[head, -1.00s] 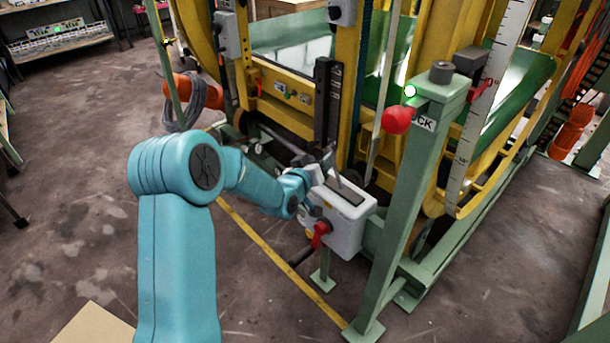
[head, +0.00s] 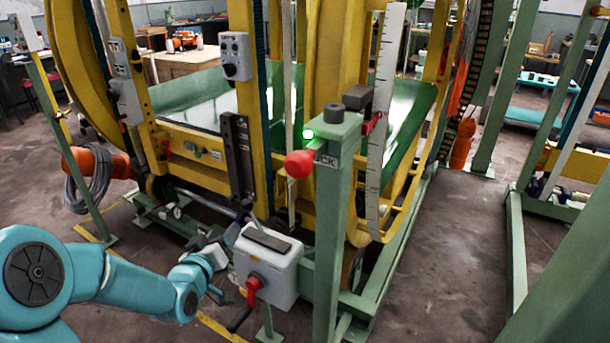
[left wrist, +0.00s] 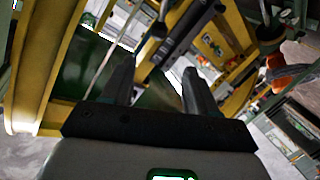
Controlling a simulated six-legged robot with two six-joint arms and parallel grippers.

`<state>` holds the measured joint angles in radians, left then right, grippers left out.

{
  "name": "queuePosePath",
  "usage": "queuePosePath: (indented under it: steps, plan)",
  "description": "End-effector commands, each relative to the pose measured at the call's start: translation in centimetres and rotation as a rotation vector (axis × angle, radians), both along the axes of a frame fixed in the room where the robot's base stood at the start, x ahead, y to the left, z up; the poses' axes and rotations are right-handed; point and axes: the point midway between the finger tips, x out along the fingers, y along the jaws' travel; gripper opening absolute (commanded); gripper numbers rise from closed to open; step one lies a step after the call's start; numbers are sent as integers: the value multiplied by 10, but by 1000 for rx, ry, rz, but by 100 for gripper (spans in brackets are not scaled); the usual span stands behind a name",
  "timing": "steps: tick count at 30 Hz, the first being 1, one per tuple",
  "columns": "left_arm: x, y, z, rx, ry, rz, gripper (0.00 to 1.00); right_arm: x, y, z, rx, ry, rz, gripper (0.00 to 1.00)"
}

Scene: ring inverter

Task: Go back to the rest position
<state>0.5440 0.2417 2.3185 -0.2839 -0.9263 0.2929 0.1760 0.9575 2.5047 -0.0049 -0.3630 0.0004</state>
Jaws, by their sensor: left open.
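My left arm comes in from the left in the head view. Its gripper (head: 232,232) is by the upper left of a light grey box (head: 268,272) with a red rotary handle (head: 254,288), partly hidden behind it; I cannot tell whether they touch. In the left wrist view the two dark fingers of the left gripper (left wrist: 158,85) stand wide apart with nothing held between them. My right gripper is in neither view.
A yellow ring frame (head: 70,60) with a green bed (head: 190,95) stands behind the box. A green post (head: 335,200) carries a red knob (head: 299,164) and a lit green lamp (head: 308,134). Orange machinery with a coiled cable (head: 90,180) is at left. Bare floor (head: 440,270) lies at right.

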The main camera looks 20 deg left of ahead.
Motion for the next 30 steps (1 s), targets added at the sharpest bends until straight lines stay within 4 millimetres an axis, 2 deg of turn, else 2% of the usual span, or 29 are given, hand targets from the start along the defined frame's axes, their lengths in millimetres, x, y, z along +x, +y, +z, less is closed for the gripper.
queuePosePath:
  steps: [3, 5, 8, 11, 12, 13, 16, 18, 21, 25, 27, 30]
  plan:
    - [1, -2, 2, 0, -1, -4, 58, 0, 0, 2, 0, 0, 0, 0]
    - [6, -12, 5, -7, 3, -27, 58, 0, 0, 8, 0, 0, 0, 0]
    - [19, -52, -12, -52, 61, -110, 58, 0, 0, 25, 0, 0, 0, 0]
    - [21, -114, -56, -132, 192, -217, 58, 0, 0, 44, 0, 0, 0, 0]
    - [14, -141, -77, -163, 269, -262, 58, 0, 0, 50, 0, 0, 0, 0]
    - [7, -159, -93, -182, 328, -292, 58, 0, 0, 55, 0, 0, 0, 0]
    - [-31, -216, -144, -227, 547, -396, 58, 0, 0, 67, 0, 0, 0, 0]
    - [-67, -250, -174, -246, 709, -466, 58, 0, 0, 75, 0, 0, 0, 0]
    - [-124, -283, -207, -259, 923, -552, 58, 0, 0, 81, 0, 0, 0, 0]
    - [-184, -300, -231, -269, 1137, -628, 58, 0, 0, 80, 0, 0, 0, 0]
    - [-204, -300, -233, -269, 1215, -658, 58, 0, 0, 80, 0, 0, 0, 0]
    - [-216, -301, -233, -260, 1268, -694, 58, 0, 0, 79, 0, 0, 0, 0]
